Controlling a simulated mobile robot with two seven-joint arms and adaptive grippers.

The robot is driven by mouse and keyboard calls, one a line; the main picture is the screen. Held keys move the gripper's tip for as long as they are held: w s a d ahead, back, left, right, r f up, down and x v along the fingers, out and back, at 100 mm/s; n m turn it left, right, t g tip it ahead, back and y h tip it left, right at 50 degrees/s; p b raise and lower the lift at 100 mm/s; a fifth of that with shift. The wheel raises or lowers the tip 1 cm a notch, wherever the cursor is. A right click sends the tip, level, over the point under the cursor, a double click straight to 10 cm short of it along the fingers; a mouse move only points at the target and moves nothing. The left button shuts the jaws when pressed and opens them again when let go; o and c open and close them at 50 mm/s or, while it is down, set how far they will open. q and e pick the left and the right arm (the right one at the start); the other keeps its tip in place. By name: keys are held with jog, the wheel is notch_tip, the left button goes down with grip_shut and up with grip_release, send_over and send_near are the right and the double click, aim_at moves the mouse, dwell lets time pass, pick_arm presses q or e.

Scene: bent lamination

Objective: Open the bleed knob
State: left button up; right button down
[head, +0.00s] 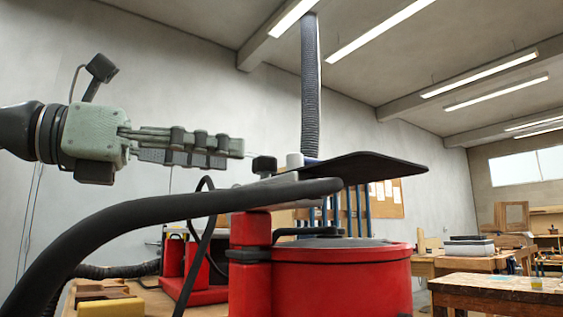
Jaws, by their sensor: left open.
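My left gripper (240,149) reaches in from the left, level and pointing right. Its fingers are seen from the side and overlap, with nothing visible held. A small black knob-like part (264,166) is just right of and slightly below the fingertips in the picture. It looks like the bleed knob, but I cannot tell for certain. I see a narrow gap between it and the fingers; the depth between them is unclear. A short pale cylinder (294,160) stands beside it. My right gripper is not in view.
A thick black hose (140,226) curves below the gripper. A dark flat panel (375,168) juts out right of the knob, above a red drum (340,275). A yellow block (108,306) lies at lower left. Workbenches (495,290) stand at right.

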aim_at(254, 159)
pick_arm(q)
jog(key=p+x, duration=0.1)
jog(key=x, duration=0.5)
jog(key=shift+w+d, duration=0.15)
jog(key=shift+d, duration=0.4)
grip_shut()
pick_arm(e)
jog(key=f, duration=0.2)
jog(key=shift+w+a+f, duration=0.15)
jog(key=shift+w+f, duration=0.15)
